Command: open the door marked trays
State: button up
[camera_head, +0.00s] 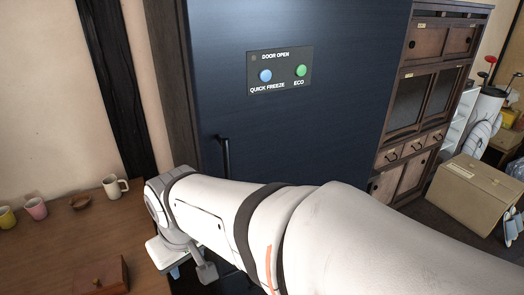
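A tall dark blue door (330,140) fills the middle of the view and looks shut. A dark vertical bar handle (226,157) is at its left side; its lower part is hidden behind my arm. A control panel (280,70) on the door reads "DOOR OPEN", "QUICK FREEZE" and "ECO", with a blue and a green button. I see no label reading trays. My arm crosses the lower front of the door. My gripper (192,265) is at the arm's far left end, low and left of the handle; its fingers are not clear.
A brown wooden cabinet (428,45) stands right of the door. A cardboard box (468,192) sits on the floor at right.

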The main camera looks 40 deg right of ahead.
aim_at(385, 189)
jog(key=u, duration=0.2)
jog(key=k, duration=1.45)
jog(key=z, duration=2.1)
jog(key=i, duration=1)
jog(key=z, duration=0.4)
jog(key=i, duration=1.4)
jog(key=u, duration=0.3)
